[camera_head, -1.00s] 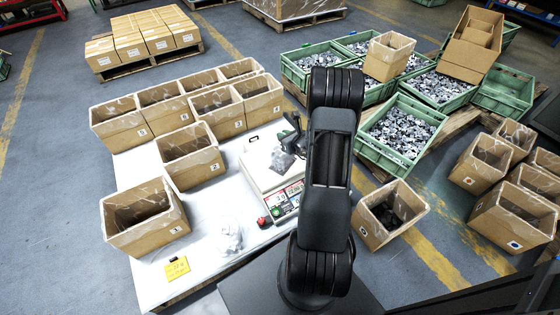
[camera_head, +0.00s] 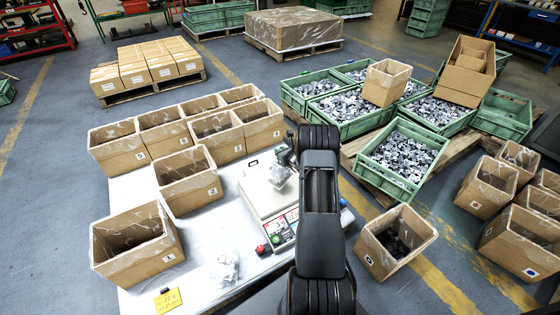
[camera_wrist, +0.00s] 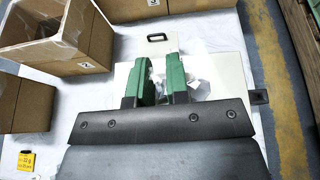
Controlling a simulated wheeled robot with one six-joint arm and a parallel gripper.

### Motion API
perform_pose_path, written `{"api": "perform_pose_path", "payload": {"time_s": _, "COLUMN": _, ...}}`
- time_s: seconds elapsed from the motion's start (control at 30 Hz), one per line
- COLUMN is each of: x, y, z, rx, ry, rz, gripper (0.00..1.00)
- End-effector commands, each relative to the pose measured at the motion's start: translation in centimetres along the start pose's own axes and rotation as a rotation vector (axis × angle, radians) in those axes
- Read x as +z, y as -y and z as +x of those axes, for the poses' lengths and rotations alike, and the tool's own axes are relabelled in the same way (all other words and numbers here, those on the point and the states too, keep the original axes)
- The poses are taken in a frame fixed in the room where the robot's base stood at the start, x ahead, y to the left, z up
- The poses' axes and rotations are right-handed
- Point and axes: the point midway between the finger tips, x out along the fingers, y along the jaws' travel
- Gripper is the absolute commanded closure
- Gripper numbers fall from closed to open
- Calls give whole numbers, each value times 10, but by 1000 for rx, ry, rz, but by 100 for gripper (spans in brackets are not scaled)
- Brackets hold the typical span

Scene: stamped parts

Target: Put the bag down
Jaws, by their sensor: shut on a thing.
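My gripper (camera_head: 287,160) is above the white scale (camera_head: 258,192) and shut on a clear plastic bag (camera_head: 280,176) of grey parts. In the wrist view my green fingers (camera_wrist: 160,82) show with the pale, crinkled bag (camera_wrist: 203,76) at and behind the right finger. The scale's cream top (camera_wrist: 225,62) lies beneath them. I cannot tell whether the bag touches the scale. A second clear bag (camera_head: 226,266) lies on the white table (camera_head: 205,240), left of the scale's front.
Open cartons numbered 1 (camera_head: 170,256) and 2 (camera_head: 212,190) stand on the table's left, with several more cartons behind. A yellow card (camera_head: 168,301) lies at the front edge. Green crates (camera_head: 385,185) of grey parts stand right. Bare white table lies around the loose bag.

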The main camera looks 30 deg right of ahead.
Motion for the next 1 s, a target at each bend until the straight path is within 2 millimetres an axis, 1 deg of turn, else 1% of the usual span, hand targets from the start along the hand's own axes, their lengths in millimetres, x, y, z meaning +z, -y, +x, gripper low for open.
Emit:
{"api": "perform_pose_path", "payload": {"time_s": 0.03, "x": -2, "y": 1, "z": 4, "rx": 0, "ry": 4, "rz": -2, "gripper": 100}}
{"api": "perform_pose_path", "payload": {"time_s": 0.23, "x": -4, "y": 3, "z": 10, "rx": 1, "ry": 4, "rz": -2, "gripper": 100}}
{"api": "perform_pose_path", "payload": {"time_s": 0.37, "x": -10, "y": 5, "z": 18, "rx": 1, "ry": 4, "rz": -2, "gripper": 100}}
{"api": "perform_pose_path", "payload": {"time_s": 0.5, "x": -28, "y": 5, "z": 24, "rx": 1, "ry": 3, "rz": -1, "gripper": 100}}
{"api": "perform_pose_path", "payload": {"time_s": 0.6, "x": -36, "y": 5, "z": 28, "rx": 0, "ry": 4, "rz": -2, "gripper": 100}}
{"api": "perform_pose_path", "payload": {"time_s": 0.83, "x": -34, "y": 5, "z": 27, "rx": 0, "ry": 5, "rz": -2, "gripper": 100}}
{"api": "perform_pose_path", "payload": {"time_s": 1.0, "x": -38, "y": 5, "z": 28, "rx": 0, "ry": 5, "rz": -2, "gripper": 100}}
